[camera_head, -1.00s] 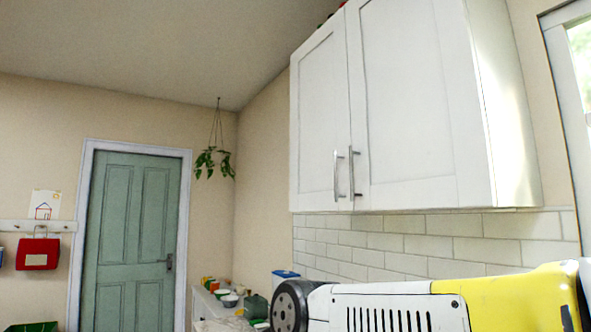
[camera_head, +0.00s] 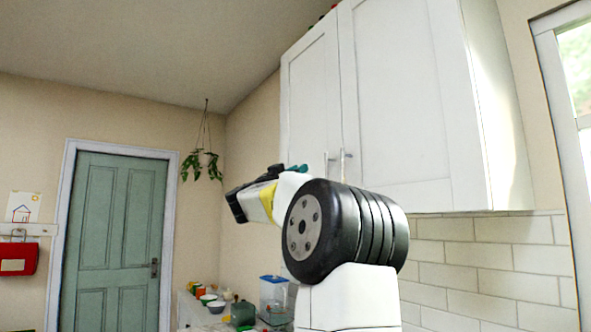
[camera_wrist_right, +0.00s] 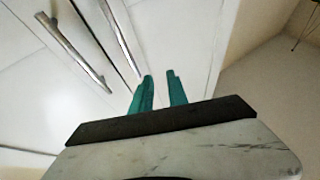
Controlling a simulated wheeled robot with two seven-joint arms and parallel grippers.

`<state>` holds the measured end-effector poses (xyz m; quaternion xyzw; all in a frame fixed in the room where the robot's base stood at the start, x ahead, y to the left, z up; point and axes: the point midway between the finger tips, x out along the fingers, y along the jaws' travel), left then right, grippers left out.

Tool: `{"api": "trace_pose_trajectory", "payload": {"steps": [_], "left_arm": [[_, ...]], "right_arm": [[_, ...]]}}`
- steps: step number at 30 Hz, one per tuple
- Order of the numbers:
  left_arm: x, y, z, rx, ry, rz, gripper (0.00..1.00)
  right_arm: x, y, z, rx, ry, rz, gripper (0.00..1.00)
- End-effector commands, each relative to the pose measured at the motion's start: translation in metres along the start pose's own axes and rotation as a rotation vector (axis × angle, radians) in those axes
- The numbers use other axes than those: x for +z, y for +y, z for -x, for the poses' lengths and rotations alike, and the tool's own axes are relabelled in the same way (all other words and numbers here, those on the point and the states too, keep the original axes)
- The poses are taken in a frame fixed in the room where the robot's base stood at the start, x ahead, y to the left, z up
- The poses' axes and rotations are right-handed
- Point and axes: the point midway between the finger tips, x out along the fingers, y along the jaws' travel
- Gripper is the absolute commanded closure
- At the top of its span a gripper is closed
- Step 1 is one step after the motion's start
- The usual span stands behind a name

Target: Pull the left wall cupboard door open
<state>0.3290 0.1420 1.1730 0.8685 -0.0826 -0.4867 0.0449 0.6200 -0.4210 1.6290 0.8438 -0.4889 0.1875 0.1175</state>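The left wall cupboard door (camera_head: 308,100) is white and looks shut, flush with the right door (camera_head: 395,90). Its upright bar handle (camera_head: 327,165) shows only at the top in the head view; my right arm hides the lower part. My right gripper (camera_head: 293,168) is raised in front of the left door, left of the handle in the head view. In the right wrist view its two green fingers (camera_wrist_right: 160,88) are apart with nothing between them. The nearer handle (camera_wrist_right: 122,38) lies just beyond the fingertips, not between them. My left gripper is not in view.
The right door's handle (camera_head: 345,165) is close beside the left one and shows in the wrist view (camera_wrist_right: 73,52). A hanging plant (camera_head: 201,165) is left of the cupboard. Below are a counter with bowls (camera_head: 216,306) and a blue-lidded container (camera_head: 273,291).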

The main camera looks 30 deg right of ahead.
Motion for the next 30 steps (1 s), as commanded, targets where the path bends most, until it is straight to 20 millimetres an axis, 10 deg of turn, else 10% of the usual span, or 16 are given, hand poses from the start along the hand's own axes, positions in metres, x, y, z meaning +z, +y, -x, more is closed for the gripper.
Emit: {"api": "trace_pose_trajectory", "payload": {"steps": [9, 30], "left_arm": [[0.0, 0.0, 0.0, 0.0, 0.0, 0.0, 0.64], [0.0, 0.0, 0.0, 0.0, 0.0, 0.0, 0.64]], "right_arm": [[0.021, 0.037, -0.022, 0.225, -0.057, 0.083, 0.8], [0.024, 0.052, -0.091, 0.221, -0.055, 0.082, 0.8]]}}
